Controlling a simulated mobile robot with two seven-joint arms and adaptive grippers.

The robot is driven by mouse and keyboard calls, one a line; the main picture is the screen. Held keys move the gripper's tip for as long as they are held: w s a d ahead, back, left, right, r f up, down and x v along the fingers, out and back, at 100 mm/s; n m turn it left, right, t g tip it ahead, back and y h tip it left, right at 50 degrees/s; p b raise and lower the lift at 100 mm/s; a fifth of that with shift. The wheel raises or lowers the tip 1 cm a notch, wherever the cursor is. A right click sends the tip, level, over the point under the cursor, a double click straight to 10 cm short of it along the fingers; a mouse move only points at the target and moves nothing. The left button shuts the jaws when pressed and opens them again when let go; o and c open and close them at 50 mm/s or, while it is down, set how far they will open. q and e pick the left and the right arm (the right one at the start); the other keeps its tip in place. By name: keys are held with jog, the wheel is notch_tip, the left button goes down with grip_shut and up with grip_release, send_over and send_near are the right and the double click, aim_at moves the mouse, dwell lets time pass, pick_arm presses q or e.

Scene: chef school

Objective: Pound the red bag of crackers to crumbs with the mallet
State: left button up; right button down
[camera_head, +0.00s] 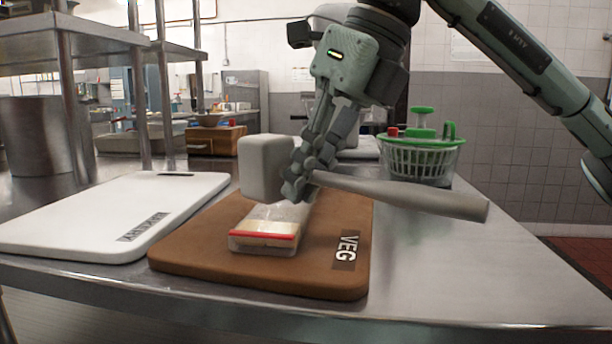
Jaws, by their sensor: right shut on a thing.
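The bag of crackers (264,236), clear with a red strip along its near end, lies on the brown cutting board marked VEG (200,262). Its far part is hidden behind the mallet and gripper. The grey mallet (410,192) is held level, its blocky head at the left over the bag's far left side and its handle pointing right. My right gripper (298,182) comes down from above and is shut on the mallet near the head. I cannot tell whether the head touches the bag. My left gripper is not in view.
A white cutting board (90,215) lies to the left of the brown one. A green and white salad spinner (420,155) stands at the back right. The steel table (450,270) is clear at the right front. Metal shelving stands at the left.

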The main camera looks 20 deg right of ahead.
aim_at(293, 236)
jog(key=shift+f+b, duration=1.55)
jog(key=shift+f, duration=0.35)
notch_tip(293, 236, up, 6)
jog(key=p, duration=0.5)
jog(key=shift+r, duration=0.2)
jog(key=shift+f, duration=0.15)
